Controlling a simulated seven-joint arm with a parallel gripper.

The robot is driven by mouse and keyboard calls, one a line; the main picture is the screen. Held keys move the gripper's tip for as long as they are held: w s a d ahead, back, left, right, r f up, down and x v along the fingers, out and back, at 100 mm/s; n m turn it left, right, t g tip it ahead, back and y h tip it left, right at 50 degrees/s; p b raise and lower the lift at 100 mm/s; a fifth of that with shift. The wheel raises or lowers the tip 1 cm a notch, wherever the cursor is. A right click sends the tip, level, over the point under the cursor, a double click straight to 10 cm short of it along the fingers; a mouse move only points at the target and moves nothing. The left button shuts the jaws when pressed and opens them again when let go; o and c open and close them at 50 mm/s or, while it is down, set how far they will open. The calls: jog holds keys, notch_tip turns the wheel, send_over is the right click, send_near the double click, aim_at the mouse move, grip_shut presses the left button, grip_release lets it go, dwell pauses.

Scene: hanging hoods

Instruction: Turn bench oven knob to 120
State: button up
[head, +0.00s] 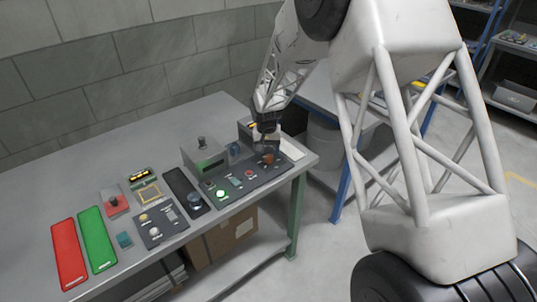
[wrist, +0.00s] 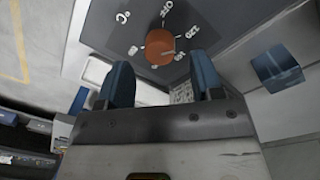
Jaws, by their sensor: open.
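The orange-brown round knob (wrist: 160,46) sits on a dark panel (wrist: 105,28) in the wrist view. I cannot tell clearly which mark the knob points to. In the head view the knob (head: 268,160) is at the right end of the dark control panel (head: 262,176). My gripper (wrist: 161,64) is open, its two blue fingers apart, with the knob beyond and between the fingertips. It shows above the knob in the head view (head: 265,142). No contact is visible.
The grey bench (head: 110,165) carries a red pad (head: 69,254), a green pad (head: 98,239), a teal cube (head: 124,240) and several switch boxes. A blue block (wrist: 277,67) shows in the wrist view.

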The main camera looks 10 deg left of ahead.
aim_at(268, 156)
jog(key=shift+a+r, duration=0.1)
jog(key=shift+r, duration=2.35)
jog(key=shift+r, duration=0.1)
jog(key=shift+s+d+r, duration=0.15)
jog(key=shift+d+r, duration=0.05)
jog(key=shift+d, duration=0.05)
jog(key=s+d+r+t, duration=0.1)
jog(key=s+d+r, duration=1.6)
jog(key=s+r, duration=0.2)
jog(key=s+d, duration=0.3)
jog(key=s, duration=0.6)
jog(key=s+d+r+t, duration=0.1)
jog(key=s+d, duration=0.3)
jog(key=s, duration=0.5)
jog(key=s+d+r+m, duration=0.1)
jog(key=s+d, duration=0.2)
jog(key=s, duration=0.7)
jog(key=shift+d+t, duration=0.25)
jog(key=shift+t, duration=0.05)
